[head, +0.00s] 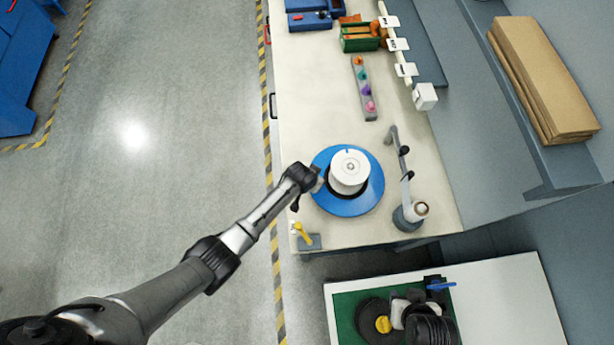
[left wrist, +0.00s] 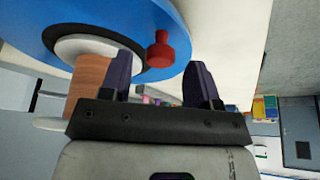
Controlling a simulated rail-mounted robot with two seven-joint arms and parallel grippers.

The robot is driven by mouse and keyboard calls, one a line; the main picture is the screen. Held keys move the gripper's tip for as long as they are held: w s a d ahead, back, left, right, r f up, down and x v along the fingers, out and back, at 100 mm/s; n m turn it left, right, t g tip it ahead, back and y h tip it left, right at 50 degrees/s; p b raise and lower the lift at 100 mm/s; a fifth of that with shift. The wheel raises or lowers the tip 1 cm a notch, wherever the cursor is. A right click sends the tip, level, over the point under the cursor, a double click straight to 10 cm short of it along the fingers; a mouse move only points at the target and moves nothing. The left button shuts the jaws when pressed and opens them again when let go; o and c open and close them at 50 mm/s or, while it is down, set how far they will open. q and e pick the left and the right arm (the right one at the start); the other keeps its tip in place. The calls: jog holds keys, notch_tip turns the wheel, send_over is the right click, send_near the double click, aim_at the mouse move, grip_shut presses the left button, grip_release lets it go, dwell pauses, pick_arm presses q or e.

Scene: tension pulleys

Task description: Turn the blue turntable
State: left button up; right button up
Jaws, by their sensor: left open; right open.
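The blue turntable (head: 349,205) sits near the front end of the long bench, with a white spool (head: 349,166) upright on it. My left gripper (head: 316,180) is at the turntable's left edge in the head view, its fingers mostly hidden there. In the left wrist view the blue disc (left wrist: 160,20) fills the top, with the spool's brown core (left wrist: 92,75) at the left. A red knob (left wrist: 160,50) on the disc shows between my open left fingers (left wrist: 158,80). I cannot tell whether they touch it. My right gripper is not clearly visible.
A jointed grey lamp-like arm (head: 404,175) stands right of the turntable. A yellow-handled part (head: 304,235) is at the bench's front corner. A grey strip with coloured knobs (head: 364,88) lies farther back. A green mat (head: 345,318) with black parts is below. Open floor (head: 160,100) lies left.

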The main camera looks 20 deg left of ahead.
pick_arm(q)
jog(key=v, duration=1.2)
jog(key=shift+p, duration=0.45)
jog(key=shift+r, duration=0.1)
jog(key=shift+s+a, duration=0.1)
